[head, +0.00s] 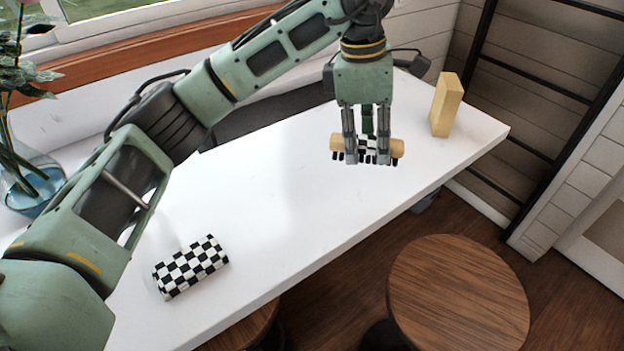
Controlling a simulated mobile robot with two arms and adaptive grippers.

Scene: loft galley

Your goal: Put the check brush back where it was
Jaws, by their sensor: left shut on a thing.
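The check brush (397,147) has a pale wooden body with a black-and-white checked middle and dark bristles below. My left gripper (367,155) points down and is shut on the brush around its middle, so the fingers hide part of it. The brush is over the far right part of the white table (290,185). I cannot tell whether its bristles touch the tabletop. My right gripper is not in view.
A black-and-white checked block (190,267) lies on the near left of the table. A pale yellow upright block (446,105) stands at the far right end. A vase (35,185) is at the left. Round wooden stools (458,292) stand in front. The middle of the tabletop is clear.

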